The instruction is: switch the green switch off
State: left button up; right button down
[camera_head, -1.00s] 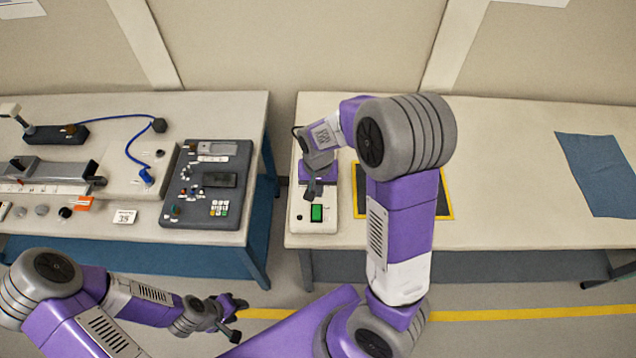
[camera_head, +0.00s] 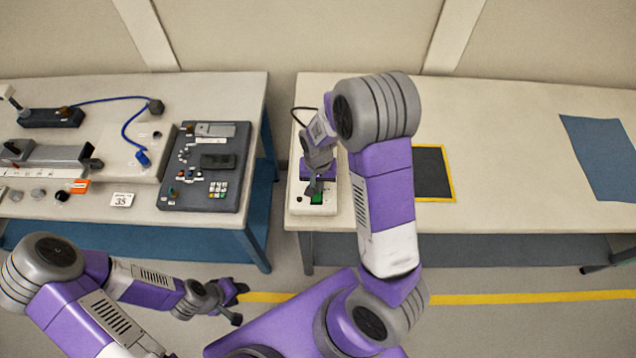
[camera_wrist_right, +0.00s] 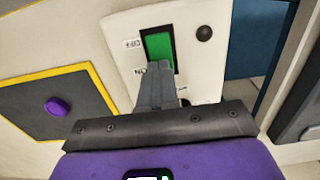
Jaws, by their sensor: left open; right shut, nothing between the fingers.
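The green switch (camera_head: 317,198) sits on a white panel box (camera_head: 300,207) at the left front of the right table. In the right wrist view the green switch (camera_wrist_right: 159,48) is a rocker in a dark frame, with printed labels beside it. My right gripper (camera_head: 314,190) is shut and empty. In the right wrist view its fingertips (camera_wrist_right: 158,68) overlap the near end of the rocker, by the "ON" label; I cannot tell whether they touch. The fingers hide that end. My left gripper (camera_head: 238,303) is open and empty, low in front of the left table.
A dark grey keypad panel (camera_head: 205,165) lies on the left table beside a blue cable (camera_head: 125,130). A black mat with yellow border (camera_head: 432,172) and a blue cloth (camera_head: 606,157) lie on the right table. A gap separates the tables.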

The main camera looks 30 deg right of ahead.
jog(key=shift+d+f+g, duration=0.15)
jog(key=shift+f+g, duration=0.05)
jog(key=shift+g, duration=0.1)
jog(key=shift+f, duration=0.1)
jog(key=shift+s, duration=0.1)
jog(key=shift+s+a, duration=0.35)
jog(key=shift+s, duration=0.05)
jog(key=shift+s+a+r+p, duration=0.2)
jog(key=shift+s+p, duration=0.05)
jog(key=shift+p, duration=0.1)
jog(key=shift+r, duration=0.1)
